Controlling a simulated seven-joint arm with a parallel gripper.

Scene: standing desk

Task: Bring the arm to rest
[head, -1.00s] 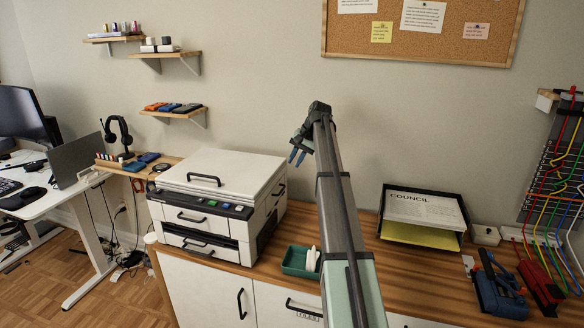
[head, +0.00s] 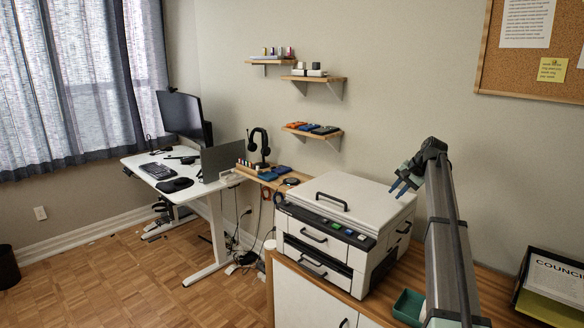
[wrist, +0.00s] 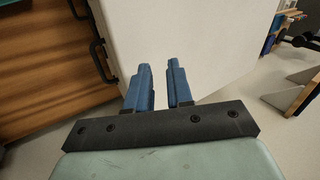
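My gripper (head: 400,188) hangs at the end of my raised arm, in the air just above the right side of the white printer (head: 345,198). In the wrist view my gripper (wrist: 160,84) shows two blue fingers with a gap between them and nothing held. The printer's pale lid (wrist: 190,40) fills the space beyond the fingertips. My arm rises from the bottom right of the head view and bends over at the top.
A green tray (head: 408,305) sits on the wooden counter right of the printer, partly behind my arm. A paper tray (head: 552,285) stands farther right. Wall shelves (head: 313,132) hang behind the printer. A white desk (head: 165,182) with monitor and laptop stands left. Open floor lies at lower left.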

